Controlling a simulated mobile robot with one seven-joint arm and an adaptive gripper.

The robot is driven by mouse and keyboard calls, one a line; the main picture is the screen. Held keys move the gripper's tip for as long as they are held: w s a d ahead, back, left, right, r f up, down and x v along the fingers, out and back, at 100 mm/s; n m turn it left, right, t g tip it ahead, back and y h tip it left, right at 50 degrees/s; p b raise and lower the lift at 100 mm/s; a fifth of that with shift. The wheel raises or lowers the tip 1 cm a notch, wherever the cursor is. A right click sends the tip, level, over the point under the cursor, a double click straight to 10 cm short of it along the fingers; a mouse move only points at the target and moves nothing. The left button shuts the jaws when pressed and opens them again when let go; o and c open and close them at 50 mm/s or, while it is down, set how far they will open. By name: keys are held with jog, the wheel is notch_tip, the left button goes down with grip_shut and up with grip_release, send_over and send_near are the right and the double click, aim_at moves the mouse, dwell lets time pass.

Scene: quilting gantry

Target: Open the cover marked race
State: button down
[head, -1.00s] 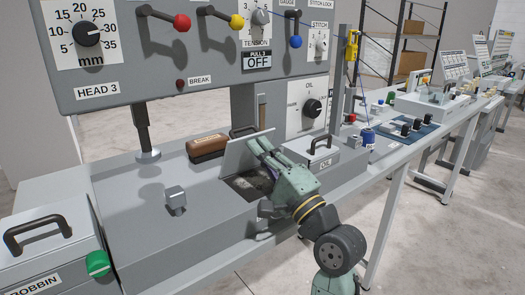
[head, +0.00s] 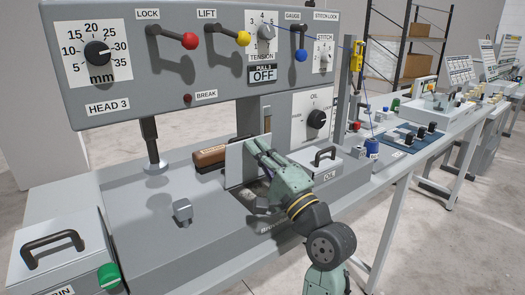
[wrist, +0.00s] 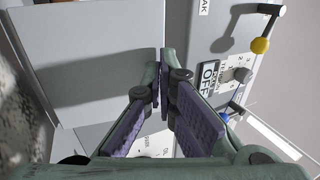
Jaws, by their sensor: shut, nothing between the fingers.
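The cover (head: 237,163) is a thin grey plate standing raised, close to upright, at the far side of a dark opening (head: 248,194) in the machine bed. No race marking on it is readable from here. My gripper (head: 257,150) is at the cover's near face, by its right upper part, with fingers shut and empty. In the wrist view the shut fingers (wrist: 163,82) reach to the right edge of a large light grey plate (wrist: 95,50), which looks like the cover. Whether they touch it is unclear. My gripper hides part of the opening.
A brown-topped block (head: 209,156) lies behind the cover. The oil lid (head: 318,165) with its black handle stands just right of my gripper. A small grey knob (head: 183,210) rises from the bed at left. The control panel (head: 210,75) overhangs the back.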

jog(key=shift+p+x, duration=0.6)
jog(key=shift+x, duration=0.8)
jog(key=shift+a+f, duration=0.1)
